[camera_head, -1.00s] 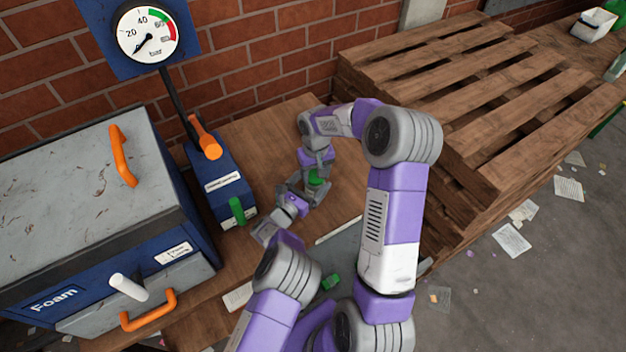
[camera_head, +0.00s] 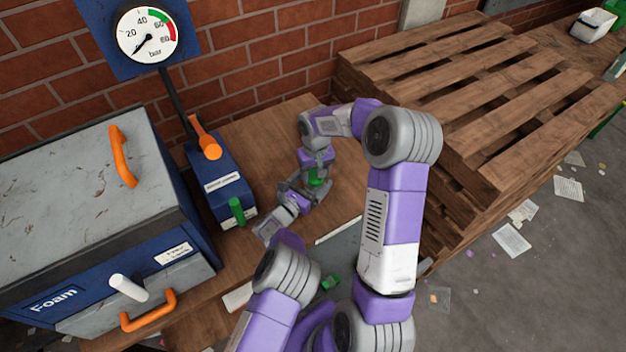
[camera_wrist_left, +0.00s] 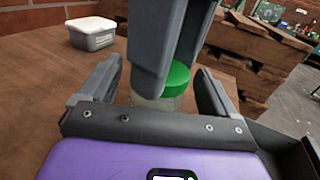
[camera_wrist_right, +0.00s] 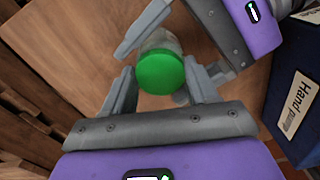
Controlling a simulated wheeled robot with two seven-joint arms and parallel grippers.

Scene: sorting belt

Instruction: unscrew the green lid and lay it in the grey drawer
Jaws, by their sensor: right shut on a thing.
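The green lid (camera_wrist_right: 160,72) sits on a clear jar (camera_wrist_left: 158,101) that stands upright on the wooden table. The lid also shows in the left wrist view (camera_wrist_left: 177,78), and as a small green patch in the head view (camera_head: 316,178). My right gripper (camera_wrist_right: 160,86) comes down from above and is shut on the lid, one finger on each side. My left gripper (camera_wrist_left: 160,80) reaches in low, its fingers spread on either side of the jar, with gaps visible between them and it.
A blue hand pump (camera_head: 222,187) with an orange lever stands left of the jar. A large blue-grey foam box (camera_head: 90,190) with orange handles is further left. A pale tub (camera_wrist_left: 93,33) stands on the table. Stacked pallets (camera_head: 480,80) lie to the right.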

